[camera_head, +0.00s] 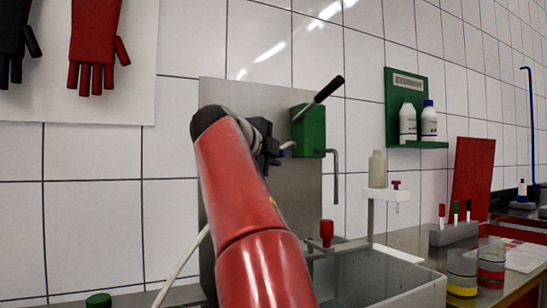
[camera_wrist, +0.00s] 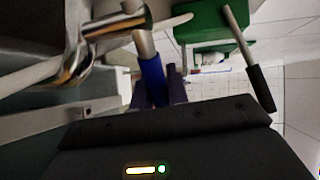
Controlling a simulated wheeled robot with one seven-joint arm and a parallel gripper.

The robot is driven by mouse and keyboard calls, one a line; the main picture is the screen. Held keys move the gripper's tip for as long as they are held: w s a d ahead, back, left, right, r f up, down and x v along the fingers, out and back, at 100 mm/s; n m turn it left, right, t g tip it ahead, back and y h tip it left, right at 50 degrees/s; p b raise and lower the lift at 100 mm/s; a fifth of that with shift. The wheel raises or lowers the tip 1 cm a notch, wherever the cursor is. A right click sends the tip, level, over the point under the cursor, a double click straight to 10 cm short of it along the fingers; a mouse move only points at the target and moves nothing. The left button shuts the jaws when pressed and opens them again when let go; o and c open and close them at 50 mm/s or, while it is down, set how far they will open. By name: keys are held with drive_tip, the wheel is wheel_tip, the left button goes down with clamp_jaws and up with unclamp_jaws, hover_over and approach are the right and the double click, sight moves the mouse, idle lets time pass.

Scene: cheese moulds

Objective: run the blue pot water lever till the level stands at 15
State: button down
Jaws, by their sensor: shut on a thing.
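My red arm reaches up to a steel wall panel, and my gripper (camera_head: 268,150) is at its far end, beside a green box. In the wrist view my gripper (camera_wrist: 158,92) has its dark fingers closed around a blue-sleeved lever (camera_wrist: 152,72) with a metal shaft. In the head view a small blue and pale bit (camera_head: 289,145) shows next to the gripper; the arm hides the rest. No blue pot and no level reading can be made out in either view.
The green box (camera_head: 308,131) has a black-gripped lever (camera_head: 328,90) and a bent spout (camera_head: 336,170). Below are a sink (camera_head: 400,285) and a red knob (camera_head: 326,230). Bottles stand on a green wall shelf (camera_head: 418,144). Curved metal pipe (camera_wrist: 85,45) lies close left in the wrist view.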

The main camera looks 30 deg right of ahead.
idle(0.3)
drive_tip(key=c, duration=1.4)
unclamp_jaws()
drive_tip(key=shift+o, duration=0.2)
drive_tip(key=shift+a, duration=0.15)
drive_tip(key=b+v, duration=0.1)
drive_tip(key=v, duration=0.6)
drive_tip(key=shift+s+a, duration=0.2)
drive_tip(key=shift+a, duration=0.05)
